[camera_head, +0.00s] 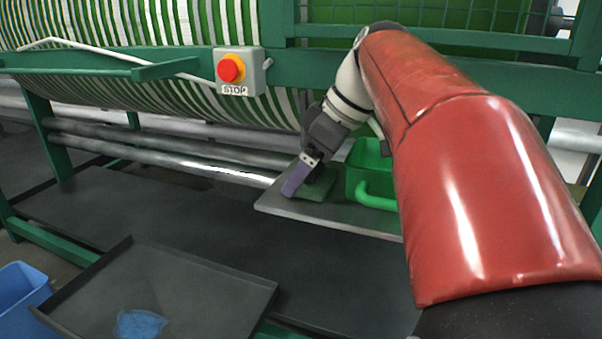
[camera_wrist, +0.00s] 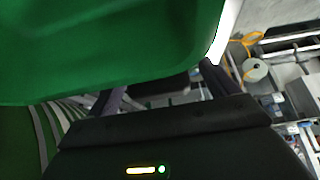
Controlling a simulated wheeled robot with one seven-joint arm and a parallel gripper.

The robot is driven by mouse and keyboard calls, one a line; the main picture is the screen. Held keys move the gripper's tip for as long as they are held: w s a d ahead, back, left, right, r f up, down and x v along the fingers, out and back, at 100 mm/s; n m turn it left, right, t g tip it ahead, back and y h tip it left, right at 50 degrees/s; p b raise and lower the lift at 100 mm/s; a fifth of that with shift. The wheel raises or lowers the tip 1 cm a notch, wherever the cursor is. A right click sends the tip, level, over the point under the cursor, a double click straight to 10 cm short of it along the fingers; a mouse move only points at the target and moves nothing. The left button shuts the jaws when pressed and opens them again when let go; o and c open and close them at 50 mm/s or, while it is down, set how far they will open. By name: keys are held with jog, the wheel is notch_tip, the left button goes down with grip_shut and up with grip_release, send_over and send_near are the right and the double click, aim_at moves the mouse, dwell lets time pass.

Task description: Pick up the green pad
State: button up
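The green pad (camera_head: 320,187) is a small dull green block on the dark plate (camera_head: 340,216) below the striped drum. My gripper (camera_head: 298,178) reaches down to it, with one purple finger in front of the pad's left side. The other finger is hidden in the head view. In the wrist view the two dark fingers of my gripper (camera_wrist: 165,92) stand apart, and a large green surface (camera_wrist: 100,45) covers their tips. I cannot tell whether that surface is the pad or the bin, nor whether the fingers press on the pad.
A bright green bin (camera_head: 371,160) with a handle stands on the plate, close right of my gripper. A red stop button (camera_head: 231,69) sits on the green frame above. A dark tray (camera_head: 190,282) with a blue patch and a blue bin (camera_head: 22,300) are at the lower left.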

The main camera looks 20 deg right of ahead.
jog(key=shift+c, duration=0.8)
jog(key=shift+r, duration=0.1)
notch_tip(320, 180, up, 10)
jog(key=shift+f+p, duration=0.1)
jog(key=shift+p, duration=0.7)
